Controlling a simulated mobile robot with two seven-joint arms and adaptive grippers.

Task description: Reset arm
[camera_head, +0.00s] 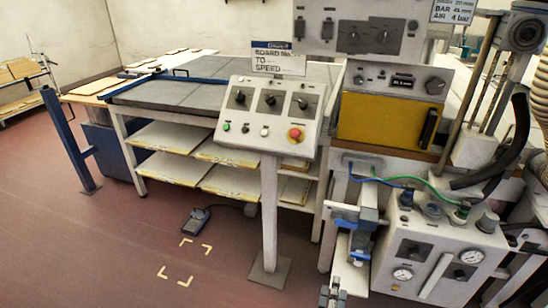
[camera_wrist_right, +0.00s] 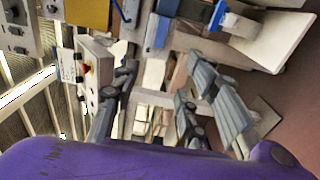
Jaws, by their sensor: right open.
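My right gripper (camera_head: 333,291) shows at the bottom edge of the head view, in front of the machine and just right of the control post's foot. It also shows in the right wrist view (camera_wrist_right: 160,75), where its two grey fingers stand apart with nothing between them. Most of the right arm is outside the head view. My left gripper is in neither view.
A control panel (camera_head: 268,115) with a red button stands on a post (camera_head: 269,210). Behind it is a grey-topped table (camera_head: 190,92) with loaded shelves. A machine with gauges (camera_head: 440,250) is at right. A pedal (camera_head: 196,220) lies on the floor. Open floor (camera_head: 80,245) is at left.

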